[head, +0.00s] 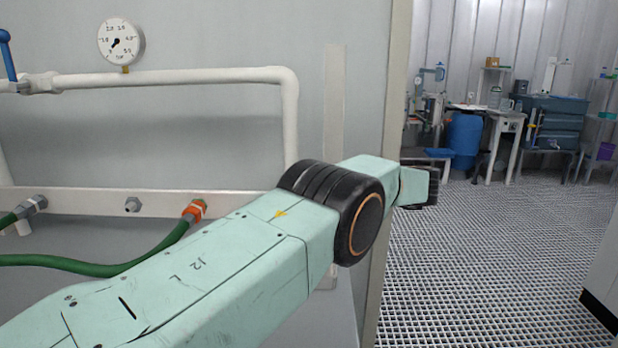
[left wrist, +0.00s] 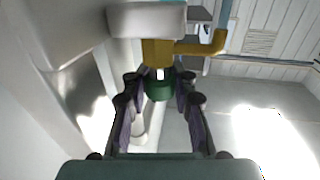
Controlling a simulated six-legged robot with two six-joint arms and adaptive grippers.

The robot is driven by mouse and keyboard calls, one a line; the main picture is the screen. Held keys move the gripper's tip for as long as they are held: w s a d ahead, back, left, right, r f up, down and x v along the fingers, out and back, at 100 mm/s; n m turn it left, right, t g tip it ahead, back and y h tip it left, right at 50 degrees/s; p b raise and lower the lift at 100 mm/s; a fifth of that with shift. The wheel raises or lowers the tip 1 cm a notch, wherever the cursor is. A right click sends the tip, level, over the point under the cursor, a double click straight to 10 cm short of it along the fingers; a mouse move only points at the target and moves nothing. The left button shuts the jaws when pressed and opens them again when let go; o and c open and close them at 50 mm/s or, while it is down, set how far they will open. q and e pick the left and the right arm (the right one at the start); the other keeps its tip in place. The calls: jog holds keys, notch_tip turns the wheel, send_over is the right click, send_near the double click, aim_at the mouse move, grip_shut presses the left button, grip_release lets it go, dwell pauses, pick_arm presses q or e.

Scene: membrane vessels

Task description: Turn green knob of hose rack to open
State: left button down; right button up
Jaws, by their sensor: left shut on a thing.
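In the left wrist view, the round green knob (left wrist: 159,91) sits under a brass-yellow fitting (left wrist: 157,52) with an arm bent out to the right. My left gripper (left wrist: 160,80) has its two dark fingers on either side of the knob, shut on it. In the head view my left arm reaches from the lower left toward the right, past the panel edge. The knob and the left fingertips do not show there. My right gripper is in neither view.
A grey panel carries a white pipe (head: 180,77), a gauge (head: 121,42), a blue lever (head: 8,55) and a green hose (head: 90,268) with an orange connector (head: 194,210). The grated floor (head: 480,250) at right is open, with benches and a blue barrel (head: 465,140) behind.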

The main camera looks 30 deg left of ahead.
pick_arm(q)
jog(key=shift+w+r, duration=0.1)
jog(key=shift+r, duration=0.15)
jog(key=c, duration=1.2)
grip_release()
jog(key=shift+d, duration=0.15)
jog(key=shift+o, duration=0.7)
jog(key=shift+f, duration=0.15)
